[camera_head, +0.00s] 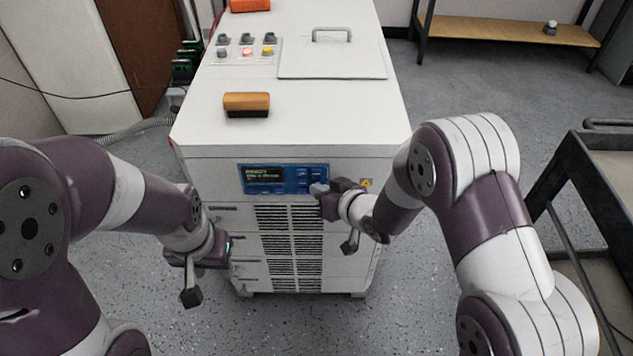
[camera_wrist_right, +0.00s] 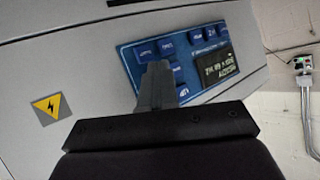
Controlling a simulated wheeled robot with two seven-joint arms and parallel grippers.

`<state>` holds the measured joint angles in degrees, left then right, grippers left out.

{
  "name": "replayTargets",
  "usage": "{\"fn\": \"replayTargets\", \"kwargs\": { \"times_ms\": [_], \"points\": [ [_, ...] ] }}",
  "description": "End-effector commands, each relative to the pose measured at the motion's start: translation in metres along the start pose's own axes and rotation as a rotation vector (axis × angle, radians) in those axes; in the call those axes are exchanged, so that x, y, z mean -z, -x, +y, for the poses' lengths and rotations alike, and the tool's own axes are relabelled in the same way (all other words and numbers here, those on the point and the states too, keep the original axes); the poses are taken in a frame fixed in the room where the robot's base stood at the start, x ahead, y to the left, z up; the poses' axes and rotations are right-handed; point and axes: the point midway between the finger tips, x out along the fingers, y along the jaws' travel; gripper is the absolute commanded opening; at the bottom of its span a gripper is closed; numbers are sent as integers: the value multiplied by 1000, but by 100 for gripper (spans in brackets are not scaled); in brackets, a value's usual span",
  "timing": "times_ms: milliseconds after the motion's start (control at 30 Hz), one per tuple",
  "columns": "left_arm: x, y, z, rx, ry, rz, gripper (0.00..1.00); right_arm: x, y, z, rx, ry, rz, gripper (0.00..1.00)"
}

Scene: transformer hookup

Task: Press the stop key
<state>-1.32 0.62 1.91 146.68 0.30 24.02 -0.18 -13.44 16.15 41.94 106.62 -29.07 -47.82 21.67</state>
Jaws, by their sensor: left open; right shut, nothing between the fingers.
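A blue control panel (camera_head: 284,179) with a dark display and several blue keys is on the front face of the white cabinet. It also shows tilted in the right wrist view (camera_wrist_right: 183,65). My right gripper (camera_head: 318,188) is shut and empty, with its fingertips in front of the keys at the panel's right end. In the right wrist view the closed fingers (camera_wrist_right: 157,85) cover some of the keys. Key labels are too small to read surely, and I cannot tell if the tips touch. My left gripper (camera_head: 190,296) is open and empty, low at the cabinet's front left.
The white cabinet (camera_head: 330,115) carries a wooden brush (camera_head: 246,104), several buttons and switches, and a hatch with a handle (camera_head: 332,35). A yellow warning label (camera_wrist_right: 46,108) is beside the panel. A dark cart (camera_head: 600,170) stands at the right. Floor is clear around the cabinet's front.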

Motion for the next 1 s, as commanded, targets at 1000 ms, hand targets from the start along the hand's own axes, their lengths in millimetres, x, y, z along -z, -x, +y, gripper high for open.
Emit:
{"fn": "replayTargets", "kwargs": {
  "times_ms": [1000],
  "points": [
    [1, 6, 0, 0, 0, 0, 43, -24, 34, -24, 1, 0, -1, 0]
  ]
}}
